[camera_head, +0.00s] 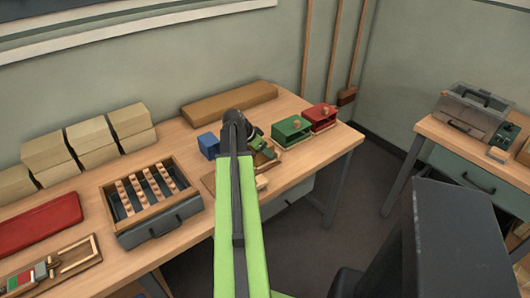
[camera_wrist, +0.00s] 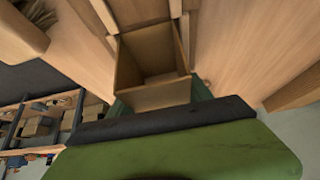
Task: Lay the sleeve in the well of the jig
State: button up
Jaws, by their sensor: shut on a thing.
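In the wrist view, a hollow, square-sided wooden piece (camera_wrist: 152,97), which looks like the sleeve, sits between the green fingers of my gripper (camera_wrist: 160,92). Its open mouth faces the camera. My gripper is shut on it. Pale wooden parts lie just beyond it; I cannot tell whether it touches them. In the head view, my gripper (camera_head: 262,148) is low over the right part of the bench, and the sleeve cannot be made out clearly there.
Green (camera_head: 291,131) and red (camera_head: 320,118) boxes stand right of my gripper, and a blue block (camera_head: 208,145) stands left. A slotted wooden tray (camera_head: 112,203), a red case (camera_head: 38,222) and stacked tan blocks (camera_head: 45,147) fill the bench's left.

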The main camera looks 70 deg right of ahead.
jog(key=shift+f, duration=0.15)
jog(key=o, duration=1.3)
jog(key=p+v, duration=1)
jog(key=v, duration=0.2)
jog(key=shift+r, duration=0.25)
